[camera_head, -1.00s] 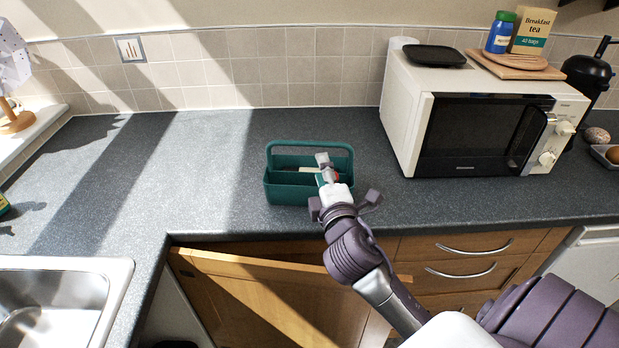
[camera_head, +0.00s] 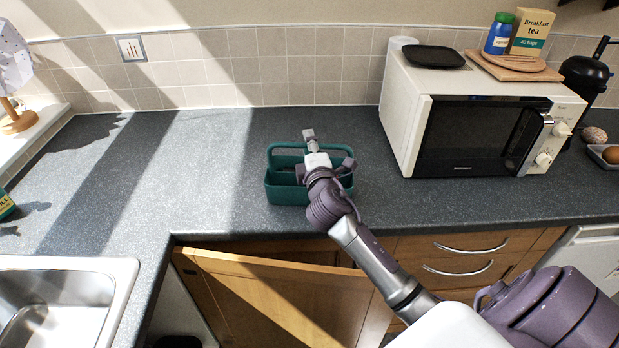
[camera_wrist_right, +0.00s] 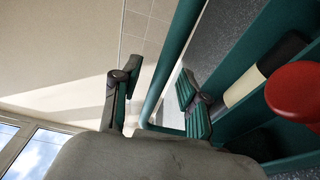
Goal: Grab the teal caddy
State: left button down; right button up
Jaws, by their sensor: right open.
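The teal caddy (camera_head: 290,190) stands upright on the dark worktop, left of the microwave. My right gripper (camera_head: 314,148) is over it in the head view and hides part of its inside and handle. In the right wrist view, the gripper (camera_wrist_right: 158,88) is open, and the caddy's teal handle bar (camera_wrist_right: 178,52) runs between the two fingers. Whether either finger touches the bar I cannot tell. Inside the caddy lie a red-ended item (camera_wrist_right: 296,92) and a cream and black item (camera_wrist_right: 262,75). My left gripper is not in view.
The microwave (camera_head: 480,135) stands to the right of the caddy. A wooden cupboard door (camera_head: 270,290) hangs open below the worktop edge. The sink (camera_head: 70,290) is at the lower left.

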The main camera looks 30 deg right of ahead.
grip_shut()
jog(key=shift+r, duration=0.15)
dwell(0.4)
